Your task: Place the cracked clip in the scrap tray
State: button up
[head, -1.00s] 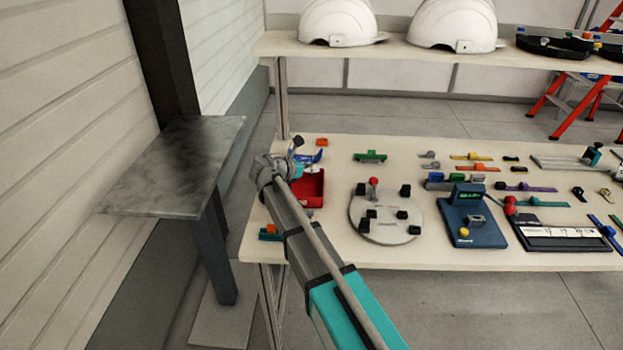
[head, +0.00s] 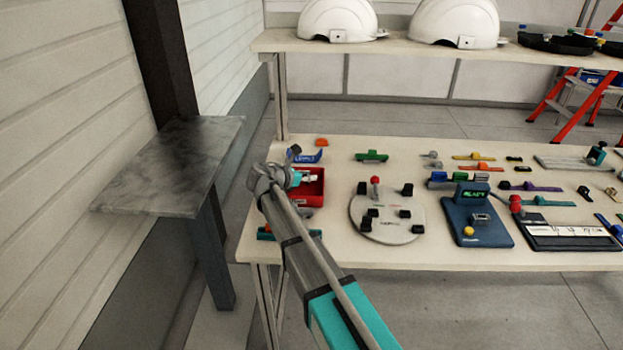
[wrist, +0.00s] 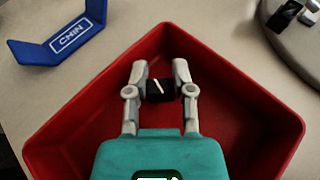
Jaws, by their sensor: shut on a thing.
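The scrap tray is a red open tray (head: 312,200) at the left end of the bench, and its walls surround my gripper in the wrist view (wrist: 240,90). My gripper (wrist: 160,85) is shut on a small black clip (wrist: 158,90) with a white line across it, which looks like the crack. The clip is held over the tray's inside, and I cannot tell its height above the floor. In the head view my gripper (head: 306,177) is at the tray; the clip is too small to make out there.
A blue bracket marked CHIN (wrist: 68,38) stands just behind the tray. A round grey plate with black blocks (head: 385,222) is to its right. A teal part (head: 268,234) lies in front, partly behind my arm. Helmet shells (head: 338,18) sit on the shelf above.

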jog(key=shift+f, duration=0.2)
jog(key=o, duration=0.5)
jog(key=shift+c, duration=0.2)
jog(key=shift+r, duration=0.2)
jog(key=shift+s+a+r+p, duration=0.3)
jog(key=shift+s+a+p, duration=0.05)
jog(key=shift+a, duration=0.05)
jog(key=p+v, duration=0.3)
jog(key=v, duration=0.6)
jog(key=shift+s+a+r+p, duration=0.2)
jog(key=shift+s+a+p, duration=0.05)
jog(key=shift+p, duration=0.1)
jog(key=shift+s+a+r, duration=0.1)
jog(key=shift+s+a, duration=0.3)
